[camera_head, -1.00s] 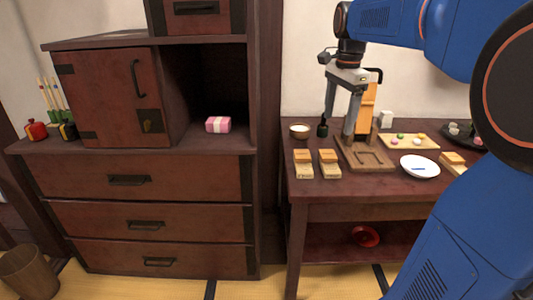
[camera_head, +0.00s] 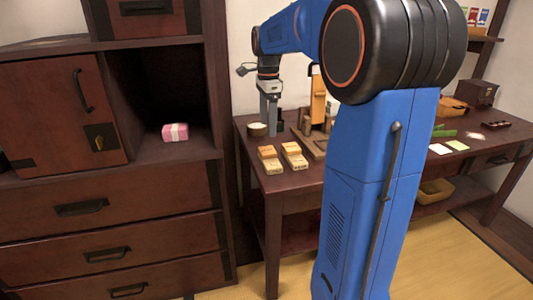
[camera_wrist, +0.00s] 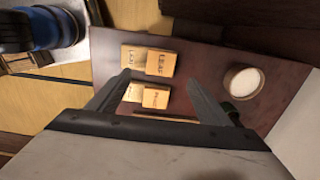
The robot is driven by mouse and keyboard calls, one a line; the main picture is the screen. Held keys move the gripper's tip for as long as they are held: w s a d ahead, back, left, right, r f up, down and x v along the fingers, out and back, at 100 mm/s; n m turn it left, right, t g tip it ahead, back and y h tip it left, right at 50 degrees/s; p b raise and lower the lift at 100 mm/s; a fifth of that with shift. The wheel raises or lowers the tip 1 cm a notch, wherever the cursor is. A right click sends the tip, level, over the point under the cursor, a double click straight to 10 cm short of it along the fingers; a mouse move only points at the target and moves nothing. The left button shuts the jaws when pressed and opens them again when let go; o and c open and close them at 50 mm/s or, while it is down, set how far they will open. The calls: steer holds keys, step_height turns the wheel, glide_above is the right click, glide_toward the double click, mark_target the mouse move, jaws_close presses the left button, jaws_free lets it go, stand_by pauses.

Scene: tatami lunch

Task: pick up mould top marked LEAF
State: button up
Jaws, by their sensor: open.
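The mould top marked LEAF (camera_wrist: 161,63) is an orange-tan block at the right end of a paler lettered piece (camera_wrist: 131,56) in the wrist view. In the head view this mould looks like the left one (camera_head: 267,152) of two on the table. A second orange block (camera_wrist: 156,98) with its own pale piece lies just below it in the wrist view; its lettering is hard to read. My gripper (camera_wrist: 158,78) is open and empty, above the moulds, its fingertips between LEAF and the second block in the picture. In the head view my gripper (camera_head: 271,130) shows behind the moulds.
A bowl of white stuff (camera_wrist: 244,81) stands right of the moulds in the wrist view. A wooden press-like stand (camera_head: 318,110) is right of my gripper. A dark cabinet (camera_head: 100,165) stands left of the table. The table's front edge is close to the moulds.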

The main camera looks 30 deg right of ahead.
mark_target(267, 150)
steer(key=shift+w+f, duration=0.1)
steer(key=shift+f, duration=4.6)
steer(key=c, duration=1.1)
